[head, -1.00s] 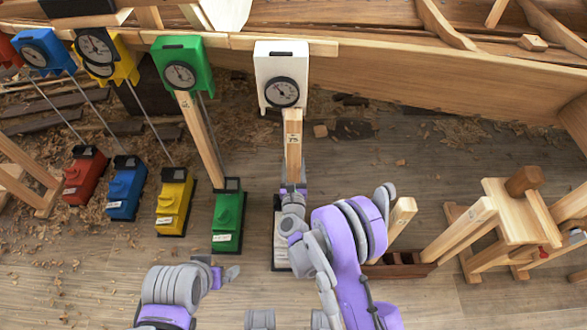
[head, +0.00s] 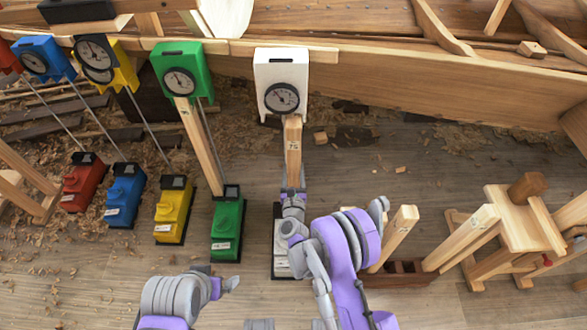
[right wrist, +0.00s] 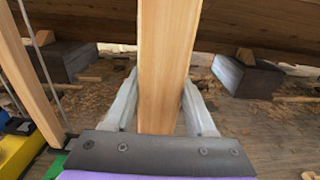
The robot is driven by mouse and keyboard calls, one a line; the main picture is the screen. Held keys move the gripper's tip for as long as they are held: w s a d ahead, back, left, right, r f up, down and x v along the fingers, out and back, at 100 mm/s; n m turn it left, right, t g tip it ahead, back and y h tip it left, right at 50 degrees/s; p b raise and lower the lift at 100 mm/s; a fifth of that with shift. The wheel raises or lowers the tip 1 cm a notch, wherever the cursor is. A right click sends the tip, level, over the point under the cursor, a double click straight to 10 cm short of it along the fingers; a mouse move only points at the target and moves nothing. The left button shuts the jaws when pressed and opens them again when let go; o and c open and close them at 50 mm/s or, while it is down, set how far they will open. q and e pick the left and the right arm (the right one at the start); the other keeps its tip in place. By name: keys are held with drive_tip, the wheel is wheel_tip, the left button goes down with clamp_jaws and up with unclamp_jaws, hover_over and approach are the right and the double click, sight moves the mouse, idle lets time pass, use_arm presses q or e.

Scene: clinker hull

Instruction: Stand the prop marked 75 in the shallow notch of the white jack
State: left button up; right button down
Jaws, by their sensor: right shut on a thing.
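The prop marked 75 (head: 293,150) is a pale wooden bar, standing about upright with its top end close under the white gauge box (head: 281,68). My right gripper (head: 293,192) is shut on it. In the right wrist view the prop (right wrist: 167,60) runs up between both fingers of the right gripper (right wrist: 160,110). The white jack (head: 281,262) stands on the floor below, largely covered by my right arm. Its notch and the prop's lower end are hidden. My left gripper (head: 225,286) is low and left of the white jack, holding nothing visible; its jaw opening is unclear.
Green (head: 227,230), yellow (head: 173,212), blue (head: 125,195) and red (head: 82,185) jacks stand to the left. A prop stands at the green jack. A dark wooden rack (head: 405,273) with props and a trestle (head: 515,220) are right. The hull (head: 430,95) spans the back.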

drive_tip(key=shift+w+f+b, duration=0.15)
drive_tip(key=shift+f+b, duration=0.4)
drive_tip(key=shift+f, duration=0.8)
drive_tip(key=w+b, duration=0.1)
drive_tip(key=w, duration=0.6)
drive_tip(key=shift+w, duration=0.3)
drive_tip(key=shift+f+b, duration=0.35)
drive_tip(key=shift+f, duration=0.05)
drive_tip(key=shift+w, duration=0.2)
idle(0.6)
drive_tip(key=shift+c, duration=0.7)
unclamp_jaws()
